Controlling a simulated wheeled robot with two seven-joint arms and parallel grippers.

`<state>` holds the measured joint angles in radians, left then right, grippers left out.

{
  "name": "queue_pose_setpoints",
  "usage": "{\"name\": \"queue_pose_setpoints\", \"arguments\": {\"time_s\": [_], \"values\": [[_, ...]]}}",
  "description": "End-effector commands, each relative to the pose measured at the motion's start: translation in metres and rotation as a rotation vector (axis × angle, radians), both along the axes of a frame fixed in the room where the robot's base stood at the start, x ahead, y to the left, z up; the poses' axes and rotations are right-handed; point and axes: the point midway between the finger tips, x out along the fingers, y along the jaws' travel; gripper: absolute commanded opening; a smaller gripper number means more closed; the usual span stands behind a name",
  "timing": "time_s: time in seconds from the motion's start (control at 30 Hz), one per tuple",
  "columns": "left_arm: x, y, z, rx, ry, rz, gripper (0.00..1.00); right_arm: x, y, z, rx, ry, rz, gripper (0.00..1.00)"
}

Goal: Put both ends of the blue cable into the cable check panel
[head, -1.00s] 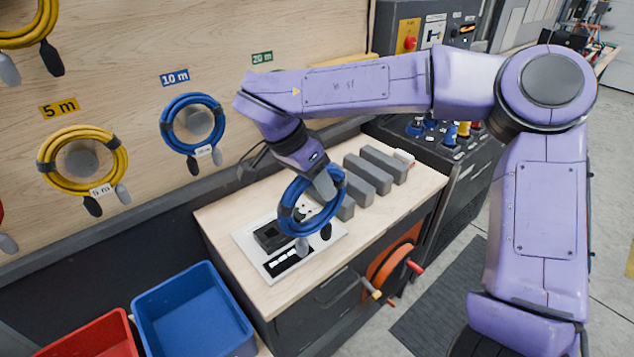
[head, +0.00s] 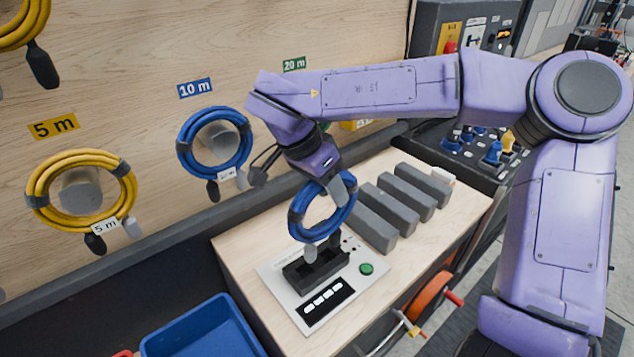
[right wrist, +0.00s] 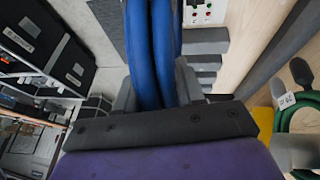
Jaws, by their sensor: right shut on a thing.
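My right gripper (head: 333,187) is shut on a coiled blue cable (head: 296,222), which hangs above the cable check panel (head: 276,270). The right wrist view shows the blue cable (right wrist: 152,50) between the fingers. The cable's grey end (head: 310,253) hangs at the panel's black socket block (head: 300,276); I cannot tell whether it touches. The dark end is largely hidden behind the coil. The panel is a pale plate with a green button (head: 366,269) and a black strip of white labels. My left gripper is not in view.
Another blue coil (head: 181,150) hangs under the 10 m sign, and a yellow coil (head: 40,205) under the 5 m sign. Several grey blocks (head: 408,190) stand right of the panel on the wooden bench (head: 232,246). A blue bin (head: 215,318) stands below left.

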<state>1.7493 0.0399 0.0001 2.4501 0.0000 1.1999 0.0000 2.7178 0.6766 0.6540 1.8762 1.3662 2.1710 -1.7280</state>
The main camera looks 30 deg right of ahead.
Motion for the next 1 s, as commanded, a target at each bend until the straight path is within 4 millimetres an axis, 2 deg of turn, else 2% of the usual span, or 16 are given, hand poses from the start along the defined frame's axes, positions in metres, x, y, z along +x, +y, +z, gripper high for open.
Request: {"name": "queue_pose_setpoints", "arguments": {"time_s": [0.1, 0.2, 0.53, 1.0], "values": [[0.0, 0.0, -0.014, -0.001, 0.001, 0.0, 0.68, 0.015, 0.001, -0.014, -0.003, 0.008, 0.0, 0.0], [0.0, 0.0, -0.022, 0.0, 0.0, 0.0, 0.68, 0.02, 0.001, -0.022, -0.003, 0.014, 0.001, 0.0], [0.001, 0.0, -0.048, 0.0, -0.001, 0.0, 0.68, 0.022, 0.001, -0.042, -0.002, 0.015, 0.0, 0.0], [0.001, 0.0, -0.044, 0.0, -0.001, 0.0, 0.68, 0.023, 0.001, -0.052, -0.002, 0.016, 0.001, 0.0]]}}
